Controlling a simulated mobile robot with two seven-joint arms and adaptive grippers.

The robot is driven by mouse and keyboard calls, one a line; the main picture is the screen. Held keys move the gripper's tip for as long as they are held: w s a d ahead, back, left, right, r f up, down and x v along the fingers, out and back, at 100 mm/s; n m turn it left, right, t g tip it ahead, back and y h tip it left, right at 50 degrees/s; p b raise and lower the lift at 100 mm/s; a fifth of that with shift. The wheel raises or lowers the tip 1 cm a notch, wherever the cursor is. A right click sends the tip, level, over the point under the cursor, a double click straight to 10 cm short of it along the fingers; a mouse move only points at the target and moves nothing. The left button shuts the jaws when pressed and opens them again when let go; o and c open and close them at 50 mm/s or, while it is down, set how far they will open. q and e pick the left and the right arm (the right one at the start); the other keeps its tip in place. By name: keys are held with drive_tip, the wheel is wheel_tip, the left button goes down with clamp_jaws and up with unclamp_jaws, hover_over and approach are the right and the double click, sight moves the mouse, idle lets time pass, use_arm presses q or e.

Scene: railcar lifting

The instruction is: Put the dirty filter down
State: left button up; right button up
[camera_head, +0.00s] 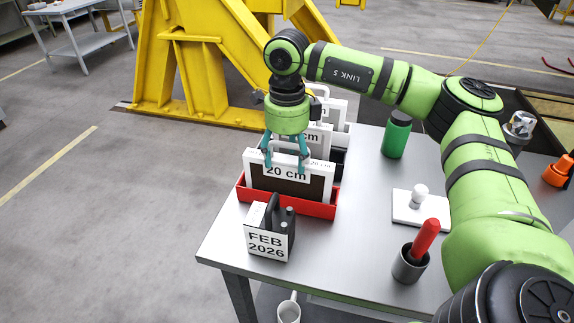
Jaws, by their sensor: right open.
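A filter (290,186) with a white frame, a dark face and a "20 cm" label stands upright in the red tray (287,207) at the front of the row on the table. My right gripper (286,168) points down over the top of this filter. Its teal fingers are apart, at the filter's upper edge and handle; contact cannot be told. Further white-framed filters (320,135) stand behind it, partly hidden by the gripper and arm. Which filter is dirty cannot be told from labels alone, though the front one's face is dark brown. My left gripper is not in view.
A "FEB 2026" calendar block (267,245) stands just in front of the red tray. A green bottle (396,136), a white pad (420,208) with a small white object and a cup (409,264) holding a red-handled item stand to the right. The table's (340,250) front middle is clear.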

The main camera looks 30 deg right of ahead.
wheel_tip(320, 180, up, 9)
drive_tip(key=b, duration=0.1)
idle(0.3)
